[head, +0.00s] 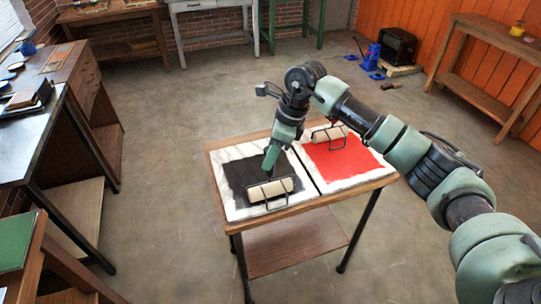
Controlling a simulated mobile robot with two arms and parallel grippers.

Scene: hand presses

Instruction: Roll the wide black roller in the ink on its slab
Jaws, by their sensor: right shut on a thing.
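A wide roller (271,190) with a pale cream cylinder and a dark wire frame is over the front part of the black ink patch (252,171). The patch covers most of a white slab (236,213) on the left half of a small wooden table. My right gripper (271,162) points down, shut on this roller's handle, which is mostly hidden by the gripper. I cannot tell whether the cylinder touches the ink. My left gripper is not in view.
On the table's right half, a second cream roller (329,134) lies at the back of a red ink slab (344,161). Workbenches (42,130) line the left. A blue jack (372,57) and a shelf (492,62) stand at the back right.

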